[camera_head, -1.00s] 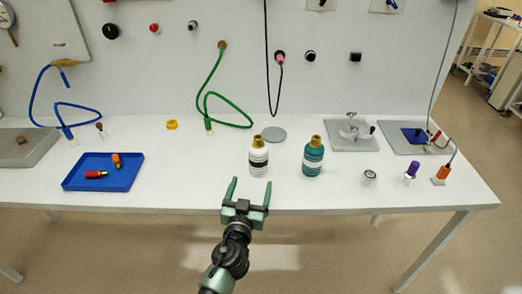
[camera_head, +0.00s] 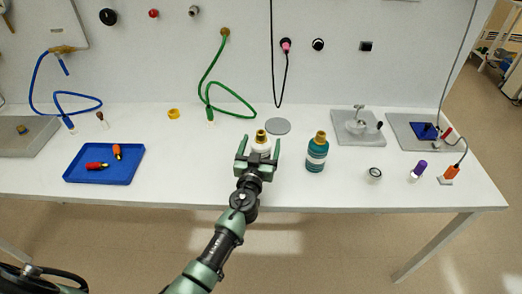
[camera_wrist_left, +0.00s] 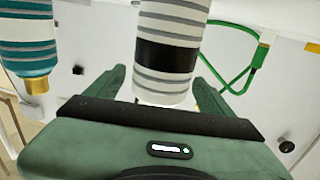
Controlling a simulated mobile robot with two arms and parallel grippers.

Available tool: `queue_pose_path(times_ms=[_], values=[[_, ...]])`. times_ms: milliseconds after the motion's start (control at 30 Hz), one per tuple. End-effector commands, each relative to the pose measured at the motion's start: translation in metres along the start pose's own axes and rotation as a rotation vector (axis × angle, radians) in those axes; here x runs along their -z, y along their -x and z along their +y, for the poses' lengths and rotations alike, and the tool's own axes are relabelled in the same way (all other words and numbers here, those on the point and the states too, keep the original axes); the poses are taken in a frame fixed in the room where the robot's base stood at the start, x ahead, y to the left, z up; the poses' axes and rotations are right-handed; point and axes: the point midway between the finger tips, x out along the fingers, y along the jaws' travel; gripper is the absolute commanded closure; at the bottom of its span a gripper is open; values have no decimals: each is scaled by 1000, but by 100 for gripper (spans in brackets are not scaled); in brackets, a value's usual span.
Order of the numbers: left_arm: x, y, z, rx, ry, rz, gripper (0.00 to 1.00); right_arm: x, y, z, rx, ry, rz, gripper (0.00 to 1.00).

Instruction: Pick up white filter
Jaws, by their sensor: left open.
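The white filter (camera_head: 261,146) stands upright on the white bench, a bottle-like cylinder with a gold top. In the left wrist view its grey stripes and black band (camera_wrist_left: 166,56) show large. My left gripper (camera_head: 259,144) is open, with one finger on each side of the white filter. In the left wrist view the filter stands between the two fingers (camera_wrist_left: 158,88); I cannot tell whether either one touches it. The gripper body hides the filter's lower part in the head view. My right gripper is not in view.
A teal filter (camera_head: 317,153) stands close by on the right. A blue tray (camera_head: 84,171) with two small red and orange items lies left. A grey disc (camera_head: 278,126) lies behind the white filter. A green hose (camera_head: 234,115) reaches the bench behind. Small jars stand further right.

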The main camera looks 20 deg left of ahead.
Motion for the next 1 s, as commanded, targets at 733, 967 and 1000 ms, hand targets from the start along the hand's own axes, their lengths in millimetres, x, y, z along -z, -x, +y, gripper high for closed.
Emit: queue_pose_path(times_ms=[733, 967, 1000], values=[[1, -2, 0, 0, 0, 2, 96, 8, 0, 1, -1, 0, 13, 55], [18, -2, 0, 0, 4, 2, 96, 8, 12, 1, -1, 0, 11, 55], [25, -2, 0, 1, 3, 3, 96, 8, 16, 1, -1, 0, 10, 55]])
